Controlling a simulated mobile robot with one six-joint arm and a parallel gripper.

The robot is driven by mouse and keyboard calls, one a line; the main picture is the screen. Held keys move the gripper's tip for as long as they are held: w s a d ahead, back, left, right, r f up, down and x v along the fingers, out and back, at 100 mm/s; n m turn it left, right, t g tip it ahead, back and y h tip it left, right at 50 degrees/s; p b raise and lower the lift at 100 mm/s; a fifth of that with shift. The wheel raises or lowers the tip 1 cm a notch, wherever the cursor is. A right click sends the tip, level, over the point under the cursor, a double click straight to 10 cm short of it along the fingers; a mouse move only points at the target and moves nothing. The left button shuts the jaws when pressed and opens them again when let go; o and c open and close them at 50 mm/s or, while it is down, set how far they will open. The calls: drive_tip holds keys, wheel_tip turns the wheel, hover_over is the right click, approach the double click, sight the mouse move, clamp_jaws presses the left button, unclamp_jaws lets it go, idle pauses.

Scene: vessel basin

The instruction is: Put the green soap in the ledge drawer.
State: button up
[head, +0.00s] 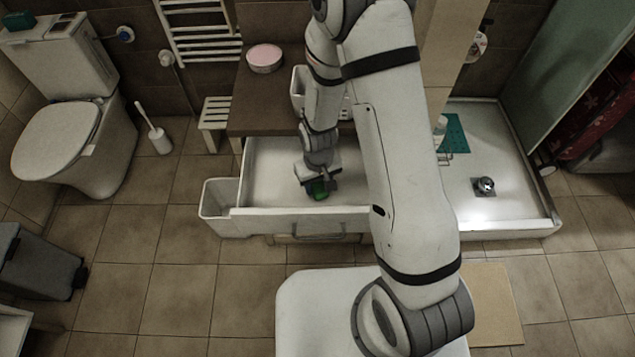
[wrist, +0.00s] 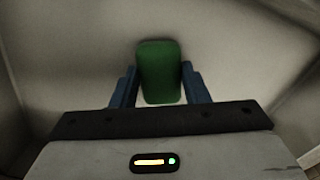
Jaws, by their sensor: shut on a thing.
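The green soap (head: 319,190) is between the fingers of my gripper (head: 320,188), which is shut on it. In the wrist view the soap (wrist: 159,72) is a green rounded block between two blue fingers. The ledge drawer (head: 268,172) is a white open drawer pulled out below the brown ledge (head: 262,103). My gripper and the soap are inside the drawer's outline in the head view. The pale drawer interior fills the wrist view behind the soap. I cannot tell whether the soap touches the drawer floor. My arm hides the drawer's right part.
A white bin (head: 219,203) is at the drawer's left end. A pink-topped round tin (head: 264,58) stands on the ledge. A shower tray (head: 500,210) with a drain lies to the right. The toilet (head: 75,130) is at the left, with tiled floor between.

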sight(318, 186)
drive_tip(key=shift+f, duration=0.25)
drive_tip(key=o, duration=1)
drive_tip(key=shift+r, duration=0.15)
wheel_tip(318, 186, up, 12)
drive_tip(key=r, duration=0.1)
drive_tip(key=s+d+r+m+t, duration=0.1)
drive_tip(key=s+d+r, duration=0.3)
drive_tip(key=r, duration=0.2)
drive_tip(key=s+d+r+m+t, duration=0.1)
drive_tip(key=s+d+r, duration=0.3)
drive_tip(key=r, duration=0.2)
drive_tip(key=s+d+r+m, duration=0.2)
drive_tip(key=s+d+r, duration=0.2)
drive_tip(key=r, duration=0.2)
drive_tip(key=shift+s+d+t, duration=0.1)
drive_tip(key=shift+d+t, duration=0.1)
drive_tip(key=shift+t, duration=0.2)
